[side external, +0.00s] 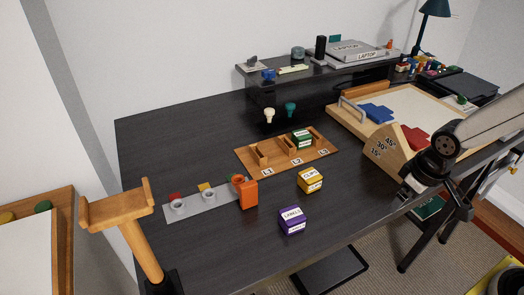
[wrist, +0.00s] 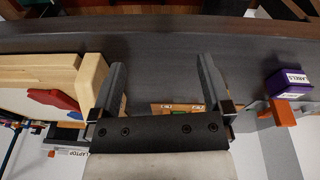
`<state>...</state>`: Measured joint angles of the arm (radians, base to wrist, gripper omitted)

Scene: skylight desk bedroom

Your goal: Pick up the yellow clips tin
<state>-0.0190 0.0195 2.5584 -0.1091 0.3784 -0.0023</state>
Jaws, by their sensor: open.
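The yellow clips tin (side external: 311,180), a small box with a white CLIPS label, stands on the dark desk in front of the wooden slotted tray (side external: 281,166). I cannot make it out in the wrist view. My gripper (side external: 408,190) is at the desk's right front, beside the wooden angle block, well to the right of the tin. In the wrist view my gripper (wrist: 161,66) is open, with nothing between its fingers. The purple labels tin (side external: 292,221) stands nearer the front edge; it also shows at the right of the wrist view (wrist: 288,82).
A green tin (side external: 302,139) sits in the tray near the L3 label. An orange box (side external: 249,194) stands left of the clips tin, by a grey strip (side external: 190,206). The wooden angle block (side external: 388,152) stands between tray and arm.

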